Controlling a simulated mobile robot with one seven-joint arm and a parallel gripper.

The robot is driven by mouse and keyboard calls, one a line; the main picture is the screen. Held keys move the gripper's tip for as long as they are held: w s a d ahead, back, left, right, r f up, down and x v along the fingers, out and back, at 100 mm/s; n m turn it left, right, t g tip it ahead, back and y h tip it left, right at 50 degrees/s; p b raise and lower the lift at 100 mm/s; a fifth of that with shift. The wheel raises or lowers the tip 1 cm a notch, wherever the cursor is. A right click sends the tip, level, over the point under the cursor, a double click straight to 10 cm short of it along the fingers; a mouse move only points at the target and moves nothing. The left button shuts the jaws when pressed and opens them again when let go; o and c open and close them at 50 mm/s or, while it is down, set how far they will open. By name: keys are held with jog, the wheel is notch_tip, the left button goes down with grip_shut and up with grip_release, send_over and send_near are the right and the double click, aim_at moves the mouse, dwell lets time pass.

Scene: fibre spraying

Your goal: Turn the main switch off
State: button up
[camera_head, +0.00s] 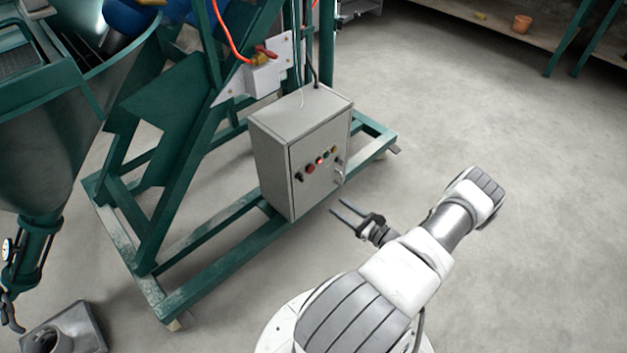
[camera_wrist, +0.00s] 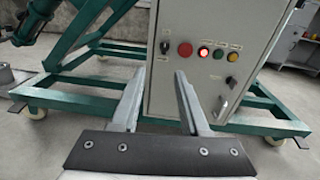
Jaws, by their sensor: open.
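The grey control cabinet (camera_head: 309,192) stands on the green frame and fills the middle of the wrist view (camera_wrist: 190,18). A black knob or handle (camera_wrist: 231,82) sits lower at the right edge. I cannot read the labels, so which control is the main switch is unclear. My gripper (camera_head: 338,206) is open and empty, in front of the cabinet's lower front. Its two fingers (camera_wrist: 159,75) point toward the panel, below the buttons.
The green steel frame (camera_head: 225,258) runs under and beside the cabinet, with wheels at its corners. A green hopper (camera_head: 40,150) stands at the left. A grey box-like part (camera_head: 85,325) lies on the floor at lower left. The floor to the right is clear.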

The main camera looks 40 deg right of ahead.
aim_at(303, 179)
jog(key=shift+m+t+h, duration=0.3)
jog(key=shift+m+h, duration=0.2)
jog(key=w+b, duration=0.1)
jog(key=w, duration=0.4)
jog(key=w+b, duration=0.1)
jog(key=w, duration=0.5)
jog(key=w+a+f+b, duration=0.1)
jog(key=w+b, duration=0.1)
jog(key=w, duration=0.3)
jog(key=shift+w, duration=0.15)
grip_shut()
